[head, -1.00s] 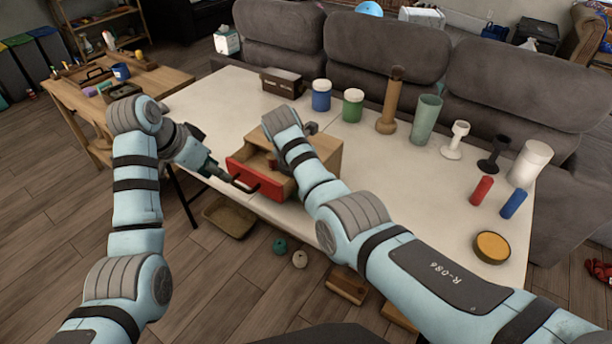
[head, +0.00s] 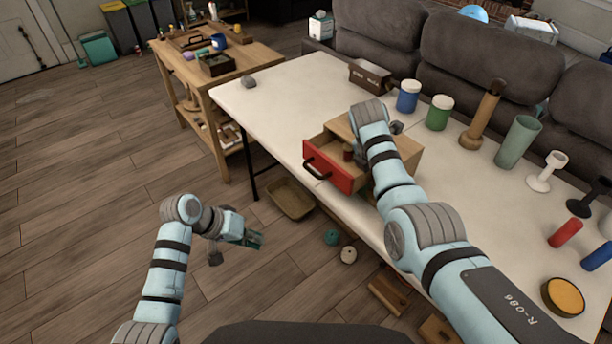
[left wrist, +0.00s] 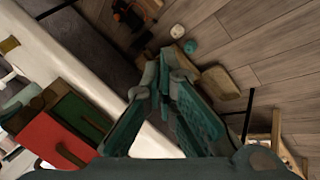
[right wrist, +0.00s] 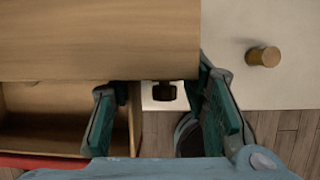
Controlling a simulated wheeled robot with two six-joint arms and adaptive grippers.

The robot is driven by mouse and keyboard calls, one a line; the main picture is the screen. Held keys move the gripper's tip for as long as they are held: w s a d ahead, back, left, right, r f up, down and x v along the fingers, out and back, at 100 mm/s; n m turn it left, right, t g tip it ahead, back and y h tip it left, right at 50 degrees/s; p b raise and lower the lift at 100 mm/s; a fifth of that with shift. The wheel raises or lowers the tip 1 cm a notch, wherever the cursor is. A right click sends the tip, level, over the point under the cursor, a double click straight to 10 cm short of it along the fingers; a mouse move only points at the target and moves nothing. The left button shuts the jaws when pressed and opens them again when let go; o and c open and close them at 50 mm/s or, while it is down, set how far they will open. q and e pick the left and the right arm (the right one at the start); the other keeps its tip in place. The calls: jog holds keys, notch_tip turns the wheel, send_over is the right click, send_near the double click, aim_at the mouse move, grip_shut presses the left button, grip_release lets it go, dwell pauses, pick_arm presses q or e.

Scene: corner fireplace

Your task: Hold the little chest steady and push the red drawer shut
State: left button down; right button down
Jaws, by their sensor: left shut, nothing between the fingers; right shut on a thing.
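The little wooden chest (head: 408,150) stands on the white table, partly hidden by my right arm. Its red drawer (head: 328,168) is pulled out, with a dark handle on its front and a small reddish-brown object (head: 348,152) inside. My right gripper (right wrist: 157,85) is shut on the chest, its fingers apart around the body beside the open drawer. My left gripper (head: 256,240) is shut and empty, over the floor to the left of the table and well away from the drawer. In the left wrist view, its fingers (left wrist: 163,75) meet, and the red drawer front (left wrist: 45,142) shows at lower left.
A brown box (head: 370,75), blue jar (head: 408,97), green jar (head: 439,113) and several vases and holders stand along the table's back. A tray (head: 290,200) and balls lie on the floor.

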jog(key=shift+s+a, duration=0.1)
jog(key=shift+a, duration=0.05)
pick_arm(q)
notch_tip(320, 180, up, 11)
jog(key=d+n+t+h, duration=0.1)
jog(key=n+t+h, duration=0.45)
jog(key=n, duration=1.45)
pick_arm(e)
jog(key=shift+d, duration=0.2)
pick_arm(q)
jog(key=n+t, duration=0.2)
jog(key=n, duration=0.5)
send_near(312, 173)
jog(key=x, duration=0.7)
jog(key=shift+w, duration=0.1)
